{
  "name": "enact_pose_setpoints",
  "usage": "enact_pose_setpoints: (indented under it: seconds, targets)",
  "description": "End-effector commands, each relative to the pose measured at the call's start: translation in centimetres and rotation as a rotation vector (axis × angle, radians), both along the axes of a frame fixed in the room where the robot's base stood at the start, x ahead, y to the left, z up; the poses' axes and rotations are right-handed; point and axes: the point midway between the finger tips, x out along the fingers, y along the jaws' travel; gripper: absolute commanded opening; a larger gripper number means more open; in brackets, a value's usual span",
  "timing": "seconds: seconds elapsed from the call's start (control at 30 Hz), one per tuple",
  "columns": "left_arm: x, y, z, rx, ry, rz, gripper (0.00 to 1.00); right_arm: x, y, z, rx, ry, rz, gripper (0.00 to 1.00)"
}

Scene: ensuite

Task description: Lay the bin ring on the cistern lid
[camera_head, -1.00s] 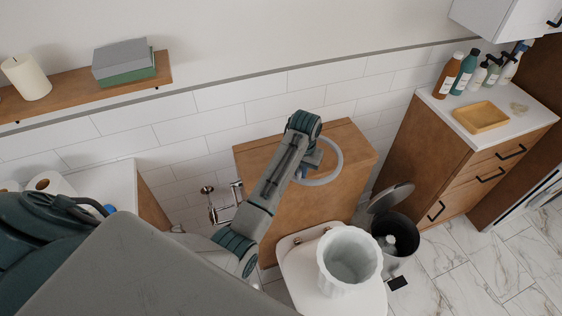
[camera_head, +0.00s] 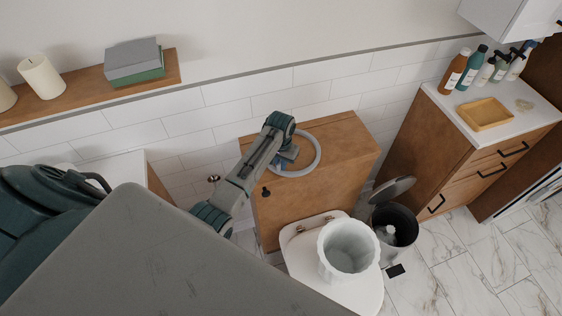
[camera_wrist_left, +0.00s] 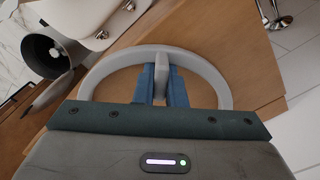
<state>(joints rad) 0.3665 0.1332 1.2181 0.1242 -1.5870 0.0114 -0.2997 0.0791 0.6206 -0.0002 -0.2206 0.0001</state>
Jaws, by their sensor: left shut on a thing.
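The bin ring (camera_head: 317,151) is a pale grey hoop over the left part of the wooden cistern lid (camera_head: 347,136). My left gripper (camera_head: 288,156) is shut on the ring, near the lid's left end. In the left wrist view, the blue fingers (camera_wrist_left: 163,85) pinch the ring (camera_wrist_left: 214,79), and the brown lid (camera_wrist_left: 225,55) shows beneath. I cannot tell whether the ring touches the lid or hangs just above it. My right gripper is not in view.
A white fluted bin (camera_head: 326,260) stands on the closed toilet seat (camera_head: 368,295). A dark pedal bin (camera_head: 407,233) with its lid raised stands right of it. A wooden cabinet (camera_head: 425,150) is further right; the tiled wall (camera_head: 240,95) is behind.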

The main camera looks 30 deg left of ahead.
Motion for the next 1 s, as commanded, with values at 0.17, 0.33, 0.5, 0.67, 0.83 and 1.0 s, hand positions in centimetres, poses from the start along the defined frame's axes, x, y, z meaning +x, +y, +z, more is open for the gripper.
enact_pose_setpoints:
  seconds: [0.17, 0.33, 0.5, 0.67, 0.83, 1.0]
  targets:
    - [0.0, 0.0, -0.2, 0.0, 0.001, 0.0, 0.0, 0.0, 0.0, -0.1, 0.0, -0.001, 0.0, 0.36]
    - [0.0, 0.0, -0.3, 0.0, 0.001, 0.0, 0.32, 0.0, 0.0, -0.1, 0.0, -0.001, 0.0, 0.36]
    - [0.0, 0.0, -0.3, 0.0, 0.001, 0.0, 0.32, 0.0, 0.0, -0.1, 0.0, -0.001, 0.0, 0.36]
    - [0.0, 0.0, 0.1, 0.0, -0.001, 0.0, 0.32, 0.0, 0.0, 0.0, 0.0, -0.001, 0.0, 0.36]
    - [0.1, 0.0, 1.9, 0.0, -0.005, -0.001, 0.32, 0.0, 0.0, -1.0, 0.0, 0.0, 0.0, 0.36]
    - [0.2, 0.0, 5.6, 0.0, -0.007, -0.001, 0.32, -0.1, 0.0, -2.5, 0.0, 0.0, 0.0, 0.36]
